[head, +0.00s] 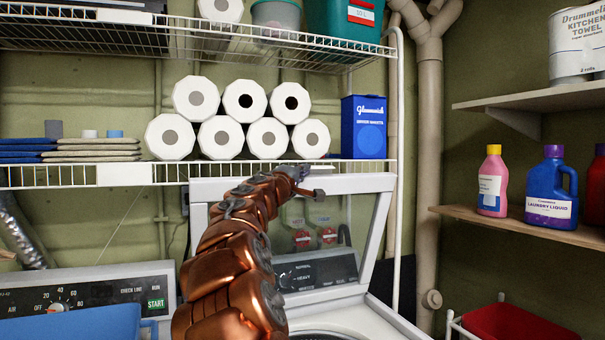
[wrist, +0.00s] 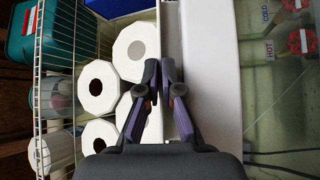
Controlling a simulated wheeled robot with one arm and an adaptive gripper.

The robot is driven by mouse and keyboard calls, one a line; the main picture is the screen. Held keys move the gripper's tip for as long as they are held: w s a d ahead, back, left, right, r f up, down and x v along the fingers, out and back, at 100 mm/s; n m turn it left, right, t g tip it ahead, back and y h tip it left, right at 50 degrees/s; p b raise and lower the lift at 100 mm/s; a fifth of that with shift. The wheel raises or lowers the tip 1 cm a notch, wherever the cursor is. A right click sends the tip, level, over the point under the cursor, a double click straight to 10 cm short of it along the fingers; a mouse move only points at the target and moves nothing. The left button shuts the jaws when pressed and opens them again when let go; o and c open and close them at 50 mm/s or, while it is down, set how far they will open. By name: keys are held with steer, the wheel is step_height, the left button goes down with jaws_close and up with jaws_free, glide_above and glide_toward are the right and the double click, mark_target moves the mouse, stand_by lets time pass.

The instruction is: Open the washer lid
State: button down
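The washer lid (head: 377,200), a white frame around a glass pane, stands raised and nearly upright at the back of the washer (head: 372,320). Part of the dark round drum opening shows at the bottom of the head view. My gripper (head: 303,182) is at the lid's top edge. In the wrist view the lid's white frame (wrist: 212,70) runs beside and behind the fingers. My gripper (wrist: 160,72) has its fingertips almost together, with no object seen held between them. Whether the fingers touch the lid is unclear. My copper-coloured arm hides part of the lid's left side.
A wire shelf (head: 125,174) with paper rolls (head: 245,101) and a blue box (head: 363,127) is just behind and above the lid. A pipe (head: 427,150) stands to the right. Shelves with a laundry liquid bottle (head: 551,188) are on the right wall. A second appliance panel (head: 100,289) is at left.

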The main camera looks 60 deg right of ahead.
steer(key=s+a+f+m+h+b, duration=0.1)
steer(key=s+a+f+b, duration=0.2)
steer(key=b, duration=0.9)
steer(key=s, duration=0.2)
steer(key=shift+s+a+f+m+g, duration=0.25)
steer(key=shift+s+a+m+g, duration=0.05)
steer(key=shift+m, duration=0.1)
